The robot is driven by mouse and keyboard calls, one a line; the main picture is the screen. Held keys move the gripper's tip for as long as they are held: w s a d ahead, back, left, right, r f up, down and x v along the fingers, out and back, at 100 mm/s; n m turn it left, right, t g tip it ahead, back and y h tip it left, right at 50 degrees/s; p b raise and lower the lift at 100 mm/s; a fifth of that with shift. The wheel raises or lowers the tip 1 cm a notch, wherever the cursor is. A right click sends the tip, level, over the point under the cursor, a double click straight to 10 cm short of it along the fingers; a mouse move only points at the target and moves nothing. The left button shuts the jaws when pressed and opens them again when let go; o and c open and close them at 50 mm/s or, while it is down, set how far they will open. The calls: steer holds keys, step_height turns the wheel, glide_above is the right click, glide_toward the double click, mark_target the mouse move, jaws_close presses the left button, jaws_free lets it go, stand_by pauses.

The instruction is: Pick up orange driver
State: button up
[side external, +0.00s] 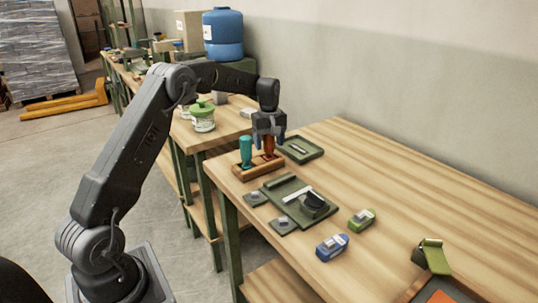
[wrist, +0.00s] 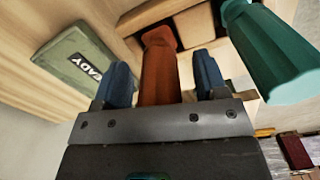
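The orange driver (side external: 268,146) stands upright in a wooden holder (side external: 243,174) on the table. A teal driver (side external: 246,152) stands beside it, to its left. My gripper (side external: 269,136) is directly above the holder, down over the top of the orange driver. In the wrist view the orange handle (wrist: 160,72) lies between the two blue-grey fingers of my gripper (wrist: 163,78). A gap shows at the right finger, so the fingers look open around it. The teal handle (wrist: 272,52) is just outside the right finger. The orange driver's lower end is hidden.
A green tray (side external: 301,150) lies behind the holder; its "READY" label shows in the wrist view (wrist: 80,62). A green mat (side external: 290,200) with tools lies in front. Blue (side external: 332,247) and green (side external: 362,219) items are nearby. The table's right side is largely clear.

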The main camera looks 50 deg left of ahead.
steer(key=c, duration=0.9)
steer(key=shift+c, duration=0.3)
steer(key=shift+r, duration=0.15)
